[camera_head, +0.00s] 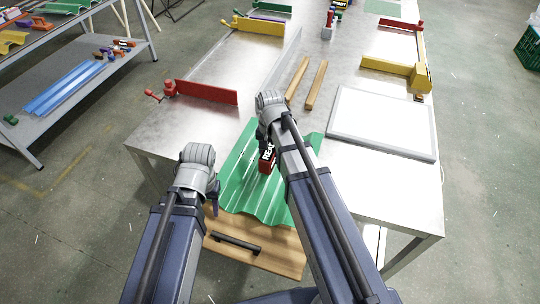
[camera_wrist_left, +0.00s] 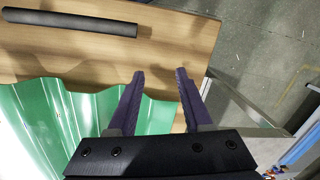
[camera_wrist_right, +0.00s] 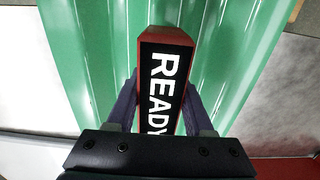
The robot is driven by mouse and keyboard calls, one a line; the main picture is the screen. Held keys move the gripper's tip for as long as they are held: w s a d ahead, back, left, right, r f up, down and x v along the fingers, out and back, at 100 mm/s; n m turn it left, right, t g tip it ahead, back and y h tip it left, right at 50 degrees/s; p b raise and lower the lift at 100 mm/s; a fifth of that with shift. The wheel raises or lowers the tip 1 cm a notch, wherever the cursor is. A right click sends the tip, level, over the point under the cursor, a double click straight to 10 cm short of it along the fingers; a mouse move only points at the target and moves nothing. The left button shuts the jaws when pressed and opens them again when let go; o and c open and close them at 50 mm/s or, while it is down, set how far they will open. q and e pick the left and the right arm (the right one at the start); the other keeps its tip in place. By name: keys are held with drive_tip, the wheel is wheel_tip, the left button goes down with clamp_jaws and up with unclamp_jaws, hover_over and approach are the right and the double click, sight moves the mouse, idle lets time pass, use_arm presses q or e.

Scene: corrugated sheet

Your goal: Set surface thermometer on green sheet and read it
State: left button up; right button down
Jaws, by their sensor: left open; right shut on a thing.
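The green corrugated sheet (camera_head: 240,165) lies at the near edge of the metal table. The surface thermometer (camera_wrist_right: 165,75) is a red block with a black face that reads "READY". It also shows in the head view (camera_head: 267,160), at the green sheet, partly hidden by my right arm. My right gripper (camera_wrist_right: 165,100) is shut on the thermometer's sides; the ridges of the sheet show behind it. Whether the thermometer touches the sheet I cannot tell. My left gripper (camera_wrist_left: 160,75) is open and empty, over the wooden board near the sheet's edge; it also shows in the head view (camera_head: 213,195).
A wooden board with a dark handle (camera_head: 235,243) sits at the table's near edge. Two wooden bars (camera_head: 316,85), a white framed panel (camera_head: 382,122), a red clamp (camera_head: 205,92) and a yellow clamp (camera_head: 400,70) are on the table. A shelf (camera_head: 60,100) stands left.

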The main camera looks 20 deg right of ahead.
sight(270, 149)
use_arm(q)
drive_tip(key=shift+f, duration=0.2)
use_arm(e)
drive_tip(key=shift+f, duration=0.25)
drive_tip(key=shift+c, duration=1)
unclamp_jaws()
use_arm(q)
drive_tip(key=shift+r, duration=0.15)
use_arm(e)
drive_tip(key=shift+r, duration=0.2)
wheel_tip(270, 149, up, 8)
drive_tip(key=p, duration=0.7)
drive_tip(key=shift+f, duration=0.15)
use_arm(q)
wheel_tip(270, 149, up, 8)
drive_tip(key=shift+f, duration=0.2)
use_arm(e)
drive_tip(key=shift+w+f, duration=0.1)
drive_tip(key=shift+s+a, duration=0.1)
drive_tip(key=shift+s, duration=0.1)
drive_tip(key=s+a+n+h, duration=0.1)
drive_tip(key=s+a+n, duration=0.9)
drive_tip(key=s, duration=0.4)
drive_tip(key=shift+a+n, duration=0.15)
drive_tip(key=shift+n, duration=0.15)
